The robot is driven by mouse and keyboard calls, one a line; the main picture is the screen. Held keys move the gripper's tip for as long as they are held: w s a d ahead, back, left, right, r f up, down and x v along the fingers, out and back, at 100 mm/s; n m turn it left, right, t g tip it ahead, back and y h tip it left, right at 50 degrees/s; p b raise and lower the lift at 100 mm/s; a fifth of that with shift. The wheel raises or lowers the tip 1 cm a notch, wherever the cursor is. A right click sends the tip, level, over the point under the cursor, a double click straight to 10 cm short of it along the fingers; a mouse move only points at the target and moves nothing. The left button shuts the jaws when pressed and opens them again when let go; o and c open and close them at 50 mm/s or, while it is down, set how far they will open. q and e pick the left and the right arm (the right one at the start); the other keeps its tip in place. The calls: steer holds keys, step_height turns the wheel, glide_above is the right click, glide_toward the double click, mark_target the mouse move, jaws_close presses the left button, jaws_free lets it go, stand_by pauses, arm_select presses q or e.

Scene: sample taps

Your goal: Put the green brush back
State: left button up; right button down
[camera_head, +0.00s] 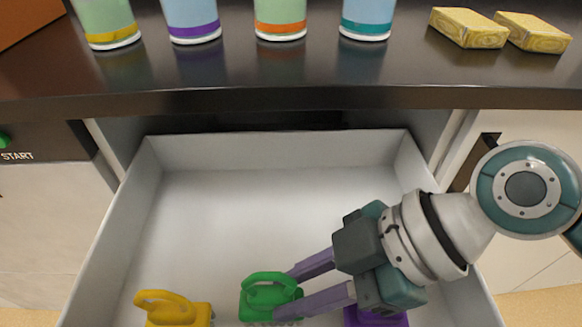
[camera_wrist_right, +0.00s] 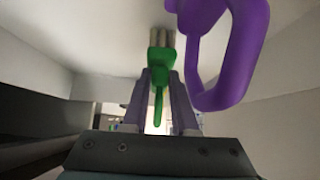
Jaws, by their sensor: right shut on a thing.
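The green brush (camera_head: 268,292) is in the open white drawer (camera_head: 245,200), near its front in the head view. My right gripper (camera_head: 285,292) reaches in from the right, its purple-grey fingers on either side of the brush. It is shut on the green brush. The right wrist view also shows the green brush (camera_wrist_right: 160,62), with its pale bristles, between the fingers. Whether the bristles touch the drawer floor is hard to tell. My left gripper is not in view.
A yellow brush (camera_head: 175,308) stands left of the green one, and a purple brush (camera_head: 376,316) sits right, partly hidden by my gripper. Several cups with coloured bands and two yellow sponges (camera_head: 468,27) stand on the dark counter (camera_head: 330,78) above. The drawer's back half is empty.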

steer(key=shift+f, duration=0.65)
